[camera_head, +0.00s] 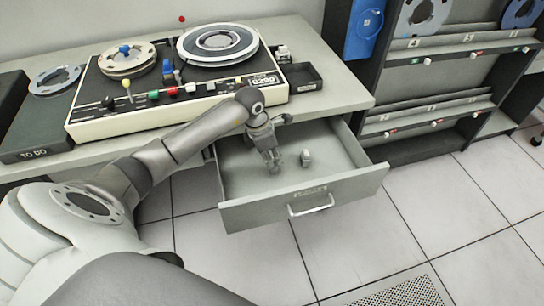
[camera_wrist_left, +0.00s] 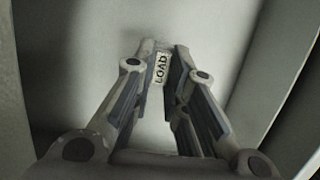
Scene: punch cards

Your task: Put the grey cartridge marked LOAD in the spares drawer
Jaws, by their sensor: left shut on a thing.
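The spares drawer (camera_head: 250,212) is pulled open below the desk, its front label too small to read. My left gripper (camera_head: 273,165) reaches down into it, over the left part of the drawer. In the left wrist view its fingers (camera_wrist_left: 167,88) are shut on the grey cartridge (camera_wrist_left: 161,68), whose white LOAD label faces the camera. The fingers hide most of the cartridge in the head view. I cannot tell whether it touches the drawer floor. My right gripper is not in view.
A small grey piece (camera_head: 306,158) stands in the drawer, right of the gripper. The desk (camera_head: 325,60) overhangs the drawer's back, carrying a tape machine (camera_head: 170,110) and a small black tray (camera_head: 302,78). A dark rack (camera_head: 400,150) stands at right.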

